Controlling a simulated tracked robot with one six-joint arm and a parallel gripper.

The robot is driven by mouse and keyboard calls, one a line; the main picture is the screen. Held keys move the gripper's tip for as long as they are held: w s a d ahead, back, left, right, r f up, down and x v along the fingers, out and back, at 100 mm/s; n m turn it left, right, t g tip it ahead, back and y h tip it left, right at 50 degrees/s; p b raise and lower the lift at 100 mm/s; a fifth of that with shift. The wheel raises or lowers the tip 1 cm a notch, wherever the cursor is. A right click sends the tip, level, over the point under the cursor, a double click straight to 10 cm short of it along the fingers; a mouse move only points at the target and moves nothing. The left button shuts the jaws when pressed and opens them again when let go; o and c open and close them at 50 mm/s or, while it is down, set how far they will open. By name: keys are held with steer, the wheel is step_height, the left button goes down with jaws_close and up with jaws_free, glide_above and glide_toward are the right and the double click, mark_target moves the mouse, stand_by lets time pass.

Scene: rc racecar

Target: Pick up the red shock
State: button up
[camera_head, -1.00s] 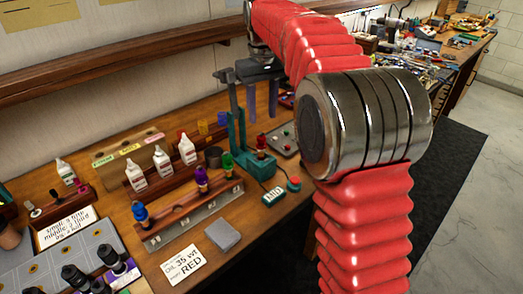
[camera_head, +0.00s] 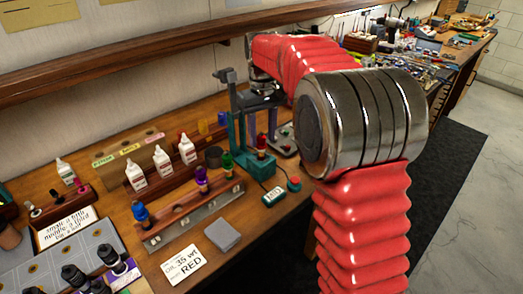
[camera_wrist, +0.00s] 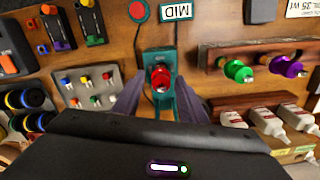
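The red shock (camera_head: 261,142) stands upright on the base of the teal stand (camera_head: 258,165) on the workbench. In the wrist view the red shock (camera_wrist: 160,77) shows from above between my fingers, on the teal stand (camera_wrist: 160,58). My gripper (camera_head: 262,130) points down over it, with one finger partly behind the stand's post. In the wrist view my gripper (camera_wrist: 160,92) is open, a finger on each side of the shock with gaps visible. I cannot tell how far down the shock the fingertips reach.
A rack (camera_head: 195,212) with blue, purple and green shocks stands left of the stand. White bottles (camera_head: 162,162) stand behind it. A red button (camera_head: 294,183) and a small "MID" display (camera_head: 274,197) sit in front. A tray with buttons (camera_head: 285,140) is behind right.

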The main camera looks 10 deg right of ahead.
steer(key=shift+w+a+f, duration=0.1)
steer(key=shift+f, duration=2.5)
steer(key=shift+c, duration=0.3)
jaws_close()
steer(key=shift+r, duration=0.15)
step_height(320, 180, up, 10)
steer(key=shift+f, duration=0.1)
step_height(320, 180, up, 8)
glide_above(262, 147)
steer(key=w, duration=0.1)
steer(key=shift+w, duration=0.15)
stand_by(0.5)
steer(key=shift+f, duration=0.1)
